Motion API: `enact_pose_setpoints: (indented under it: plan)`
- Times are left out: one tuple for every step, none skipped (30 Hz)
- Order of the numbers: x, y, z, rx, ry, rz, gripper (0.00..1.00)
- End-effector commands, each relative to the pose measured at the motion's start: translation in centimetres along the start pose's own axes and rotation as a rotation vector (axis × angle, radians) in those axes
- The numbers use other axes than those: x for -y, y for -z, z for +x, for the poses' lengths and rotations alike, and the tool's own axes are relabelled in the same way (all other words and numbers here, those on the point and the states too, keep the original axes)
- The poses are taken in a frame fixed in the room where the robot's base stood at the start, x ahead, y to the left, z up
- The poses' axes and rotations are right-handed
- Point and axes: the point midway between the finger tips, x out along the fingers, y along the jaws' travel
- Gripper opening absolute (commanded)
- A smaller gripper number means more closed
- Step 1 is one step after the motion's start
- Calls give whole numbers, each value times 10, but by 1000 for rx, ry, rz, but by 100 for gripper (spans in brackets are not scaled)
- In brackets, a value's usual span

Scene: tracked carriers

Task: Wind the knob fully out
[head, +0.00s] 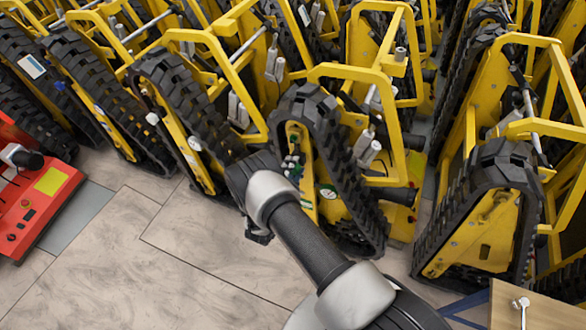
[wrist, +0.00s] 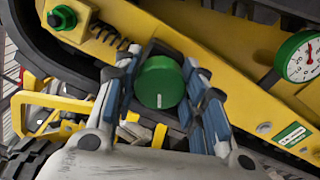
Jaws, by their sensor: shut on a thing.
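The green knob (wrist: 160,82) is round with a white mark at the lower part of its face. In the wrist view it sits between the two fingers of my gripper (wrist: 160,95), which is shut on it. The knob is on the yellow frame (wrist: 215,50) of a tracked carrier. In the head view my gripper (head: 262,205) reaches toward the front of that carrier (head: 325,150), and its own wrist hides the knob there. I cannot tell from the picture how far out the knob stands.
A gauge (wrist: 301,57) with a green rim is at the right in the wrist view. A green capped fitting (wrist: 62,17) and a spring (wrist: 108,37) are at upper left. Other carriers (head: 485,215) stand close on both sides. A red machine (head: 32,195) is at far left. The floor (head: 110,270) in front is clear.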

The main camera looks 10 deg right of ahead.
Motion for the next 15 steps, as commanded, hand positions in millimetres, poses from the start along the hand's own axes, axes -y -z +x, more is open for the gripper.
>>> enact_pose_setpoints:
  plan:
    - [-2, 0, 1, 3, -3, -39, 14]
    - [-2, 0, 1, 3, -3, -68, 14]
    - [-2, 0, 1, 3, -3, -106, 14]
    - [-2, 0, 1, 3, -3, -134, 14]
    - [-2, 0, 1, 3, -3, -163, 14]
    - [-2, 0, 1, 3, -3, -201, 14]
    - [-2, 0, 1, 3, -3, -229, 14]
    - [-2, 0, 1, 3, -2, -258, 14]
    - [-2, 0, 1, 3, -2, -296, 14]
    - [-2, 0, 1, 3, -2, -324, 14]
    - [-2, 0, 1, 3, -2, -353, 14]
    - [-2, 0, 1, 4, -2, -391, 14]
    - [-2, 0, 1, 4, -2, -419, 14]
    - [-2, 0, 1, 4, -2, -447, 14]
    - [-2, 0, 1, 4, -2, -485, 14]
